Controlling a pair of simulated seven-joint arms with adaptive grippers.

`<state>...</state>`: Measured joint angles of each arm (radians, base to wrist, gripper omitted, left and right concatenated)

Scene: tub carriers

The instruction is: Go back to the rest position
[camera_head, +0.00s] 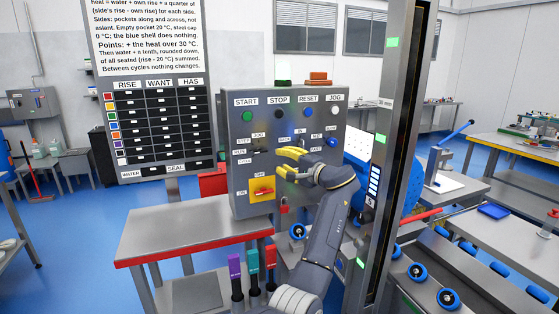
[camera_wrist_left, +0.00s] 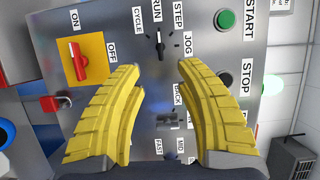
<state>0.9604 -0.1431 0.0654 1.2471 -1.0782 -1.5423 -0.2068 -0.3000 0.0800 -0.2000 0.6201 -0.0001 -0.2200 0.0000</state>
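My left gripper (camera_head: 284,162) has yellow fingers and is in front of the grey control box (camera_head: 240,120). In the left wrist view its fingers stand apart with nothing between them (camera_wrist_left: 159,68). Past the fingertips is the black mode knob (camera_wrist_left: 159,42) with the labels JOG, STEP, RUN and CYCLE. A small lever switch (camera_wrist_left: 170,121) shows between the fingers. I cannot tell whether a fingertip touches the panel. My right gripper is not in view.
The box carries a red switch on a yellow plate (camera_head: 262,188) and a green START button (camera_head: 247,116). A red-edged steel table (camera_head: 170,235) stands at left. A tall grey post (camera_head: 400,130) stands right of my arm. A text board (camera_head: 160,80) hangs behind.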

